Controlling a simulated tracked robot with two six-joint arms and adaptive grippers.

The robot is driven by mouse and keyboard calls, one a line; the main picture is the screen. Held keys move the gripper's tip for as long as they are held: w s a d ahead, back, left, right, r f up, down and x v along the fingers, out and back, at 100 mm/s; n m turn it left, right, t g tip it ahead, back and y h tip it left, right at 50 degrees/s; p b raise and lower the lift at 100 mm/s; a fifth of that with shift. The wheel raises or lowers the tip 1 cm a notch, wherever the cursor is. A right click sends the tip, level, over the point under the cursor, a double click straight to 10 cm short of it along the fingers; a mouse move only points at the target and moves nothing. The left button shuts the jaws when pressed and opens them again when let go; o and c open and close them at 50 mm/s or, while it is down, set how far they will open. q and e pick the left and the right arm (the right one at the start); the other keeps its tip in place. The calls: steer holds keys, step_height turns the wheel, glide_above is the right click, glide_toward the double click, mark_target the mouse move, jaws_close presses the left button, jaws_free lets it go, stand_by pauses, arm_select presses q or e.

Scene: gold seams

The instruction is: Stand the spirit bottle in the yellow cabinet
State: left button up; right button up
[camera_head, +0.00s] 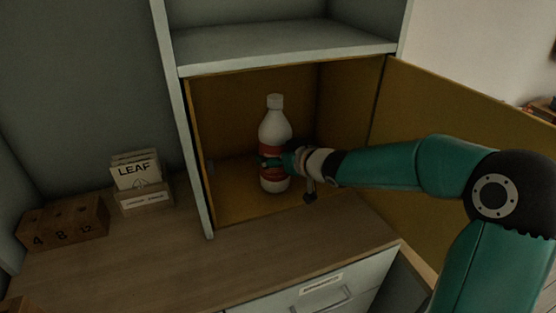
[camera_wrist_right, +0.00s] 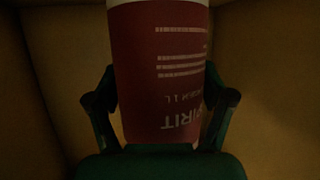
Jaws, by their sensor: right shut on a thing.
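The spirit bottle (camera_head: 274,132) is white with a red label and a white cap. It stands upright inside the open yellow cabinet (camera_head: 230,105), near the middle of its floor. My right gripper (camera_head: 274,162) reaches in from the right and is shut around the bottle at its label. In the right wrist view the bottle (camera_wrist_right: 160,70) fills the middle, its label text upside down, with a finger of my right gripper (camera_wrist_right: 160,115) on each side. I cannot tell whether the bottle's base touches the cabinet floor. My left gripper is not in view.
The yellow cabinet door (camera_head: 450,150) stands open on the right, behind my right arm. A wooden block with numbers (camera_head: 62,222) and a LEAF card holder (camera_head: 140,183) stand on the wooden counter (camera_head: 170,260) at left. A drawer (camera_head: 325,290) lies below the counter.

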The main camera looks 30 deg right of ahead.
steer(key=shift+w, duration=0.2)
steer(key=o, duration=1.7)
steer(key=shift+s+f, duration=0.1)
steer(key=shift+f, duration=0.1)
steer(key=shift+r, duration=0.2)
steer(key=p+v, duration=0.3)
steer(key=v, duration=0.9)
